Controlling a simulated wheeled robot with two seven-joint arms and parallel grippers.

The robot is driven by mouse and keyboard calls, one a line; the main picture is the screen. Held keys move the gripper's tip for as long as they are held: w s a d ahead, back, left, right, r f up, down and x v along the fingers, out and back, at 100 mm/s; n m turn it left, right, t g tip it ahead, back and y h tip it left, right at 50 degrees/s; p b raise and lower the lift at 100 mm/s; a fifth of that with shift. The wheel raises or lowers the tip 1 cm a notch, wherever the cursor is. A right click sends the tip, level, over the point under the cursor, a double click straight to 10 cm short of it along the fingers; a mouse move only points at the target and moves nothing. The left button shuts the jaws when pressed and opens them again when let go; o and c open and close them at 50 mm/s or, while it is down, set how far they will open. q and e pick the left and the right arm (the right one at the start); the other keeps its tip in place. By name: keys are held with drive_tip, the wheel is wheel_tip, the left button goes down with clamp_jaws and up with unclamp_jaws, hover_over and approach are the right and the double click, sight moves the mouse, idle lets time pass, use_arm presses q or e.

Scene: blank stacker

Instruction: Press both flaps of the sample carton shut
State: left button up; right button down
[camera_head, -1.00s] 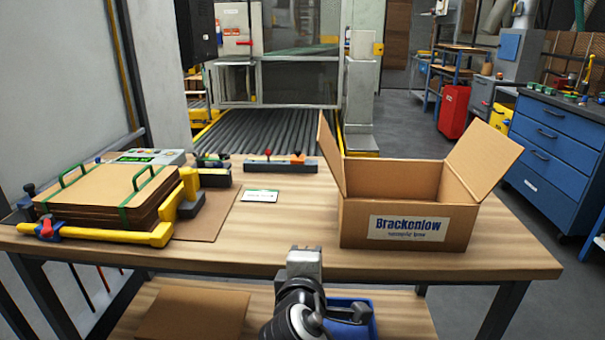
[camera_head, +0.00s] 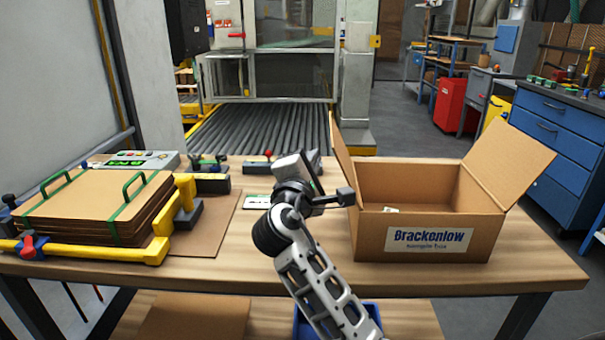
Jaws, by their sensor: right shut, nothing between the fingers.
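The sample carton (camera_head: 375,238) is an open brown box labelled "Brackenlow" on the right part of the table. Its left flap (camera_head: 341,155) stands up, seen almost edge-on and leaning slightly outward. Its right flap (camera_head: 512,165) slants up and outward to the right. Both flaps are open. My right gripper (camera_head: 300,164) is shut and empty, to the left of the left flap with a small gap in the picture. My left gripper is not in view.
A small pale item (camera_head: 390,210) shows inside the carton. On the left, a stack of brown sheets (camera_head: 95,205) sits in a yellow-railed frame (camera_head: 100,250). A roller conveyor (camera_head: 255,130) stands behind the table.

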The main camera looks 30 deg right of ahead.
sight(343, 155)
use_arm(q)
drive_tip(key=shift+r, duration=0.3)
use_arm(e)
drive_tip(key=shift+s+d+r, duration=0.4)
drive_tip(key=shift+s+d, duration=0.1)
drive_tip(key=shift+d, duration=0.1)
drive_tip(key=shift+s+d+r, duration=0.35)
drive_tip(key=shift+s+d, duration=0.1)
drive_tip(key=shift+d, duration=0.15)
use_arm(q)
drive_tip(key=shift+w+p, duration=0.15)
drive_tip(key=shift+p, duration=0.15)
